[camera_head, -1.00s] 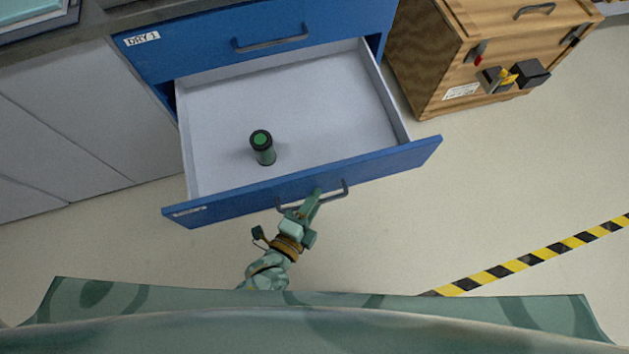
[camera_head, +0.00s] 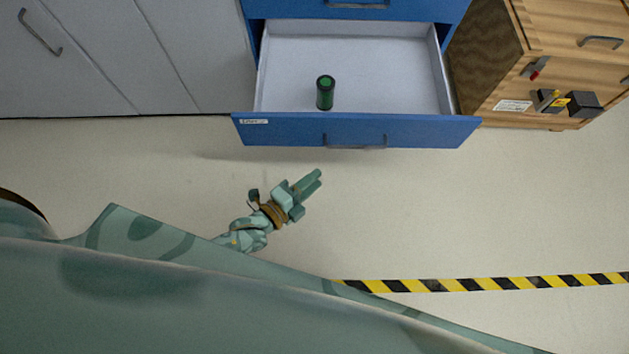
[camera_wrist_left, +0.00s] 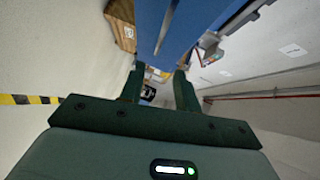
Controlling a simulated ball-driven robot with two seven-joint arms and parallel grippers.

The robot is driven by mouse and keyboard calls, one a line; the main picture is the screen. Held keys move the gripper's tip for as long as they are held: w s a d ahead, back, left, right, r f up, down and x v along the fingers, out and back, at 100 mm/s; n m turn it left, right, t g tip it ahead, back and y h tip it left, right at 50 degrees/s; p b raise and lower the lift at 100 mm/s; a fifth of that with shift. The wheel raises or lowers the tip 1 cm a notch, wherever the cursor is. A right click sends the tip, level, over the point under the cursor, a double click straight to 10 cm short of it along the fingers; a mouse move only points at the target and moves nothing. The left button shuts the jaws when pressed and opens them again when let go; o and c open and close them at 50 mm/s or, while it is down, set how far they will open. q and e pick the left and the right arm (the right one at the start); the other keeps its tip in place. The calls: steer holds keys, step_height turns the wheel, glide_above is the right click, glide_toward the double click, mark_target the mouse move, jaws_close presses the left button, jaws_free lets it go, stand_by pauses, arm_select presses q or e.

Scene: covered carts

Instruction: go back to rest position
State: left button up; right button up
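My left gripper (camera_head: 317,176) is below the open blue drawer (camera_head: 290,132) in the head view, apart from the drawer handle (camera_head: 355,144). It is empty. In the left wrist view its two fingers (camera_wrist_left: 158,86) stand apart with a gap between them. The drawer is pulled out and holds a dark green cylinder (camera_head: 325,93) standing upright. My right gripper is in neither view.
A wooden crate (camera_head: 485,75) with latches stands right of the drawer. Grey cabinet fronts (camera_head: 120,60) are at the left. A yellow-black floor strip (camera_head: 480,284) runs at the lower right. Pale floor between strip and drawer is clear.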

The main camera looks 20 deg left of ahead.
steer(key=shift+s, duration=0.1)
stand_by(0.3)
